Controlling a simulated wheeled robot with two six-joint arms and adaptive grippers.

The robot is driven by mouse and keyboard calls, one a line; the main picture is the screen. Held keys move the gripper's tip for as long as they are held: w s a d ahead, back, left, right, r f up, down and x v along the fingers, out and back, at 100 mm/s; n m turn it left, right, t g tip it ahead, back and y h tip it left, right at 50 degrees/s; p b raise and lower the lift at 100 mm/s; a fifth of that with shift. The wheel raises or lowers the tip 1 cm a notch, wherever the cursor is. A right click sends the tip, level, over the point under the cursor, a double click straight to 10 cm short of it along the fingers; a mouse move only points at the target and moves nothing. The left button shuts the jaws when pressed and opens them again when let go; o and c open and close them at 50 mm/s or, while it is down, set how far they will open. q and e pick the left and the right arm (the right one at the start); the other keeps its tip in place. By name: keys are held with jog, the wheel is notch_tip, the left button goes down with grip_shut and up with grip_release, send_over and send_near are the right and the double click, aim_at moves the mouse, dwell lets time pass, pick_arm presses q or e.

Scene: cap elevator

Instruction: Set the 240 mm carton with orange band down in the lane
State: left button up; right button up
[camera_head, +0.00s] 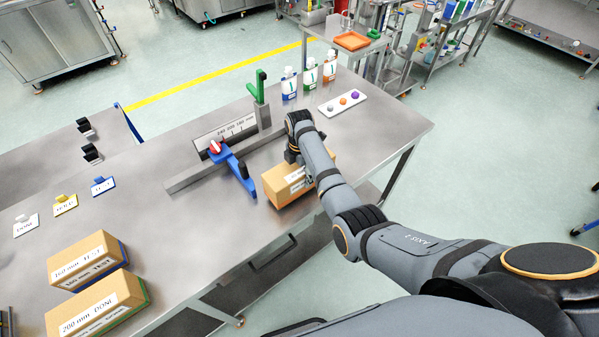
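A cardboard carton (279,190) with a white label is at the front edge of the steel table, right of the blue arm. My arm hides part of it, and I cannot read its size or make out an orange band. My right gripper (294,158) is at the carton's far side, mostly hidden by its own arm; whether its fingers are closed does not show. The lane appears to run along a low metal rail with a printed millimetre scale (228,129), a blue arm with red knob (238,172) and a green stop (259,88). My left gripper is not in view.
Two labelled cartons, 160 mm TEST (62,262) and 200 mm DONE (72,310), stand at the front left. Small sign cards (65,204) lie behind them.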

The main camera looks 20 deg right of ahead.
jog(key=shift+f+b, duration=0.45)
jog(key=shift+f, duration=0.7)
jog(key=o, duration=1.6)
jog(key=shift+o, duration=0.8)
jog(key=shift+s, duration=0.1)
notch_tip(320, 180, up, 12)
jog(key=shift+f, duration=0.1)
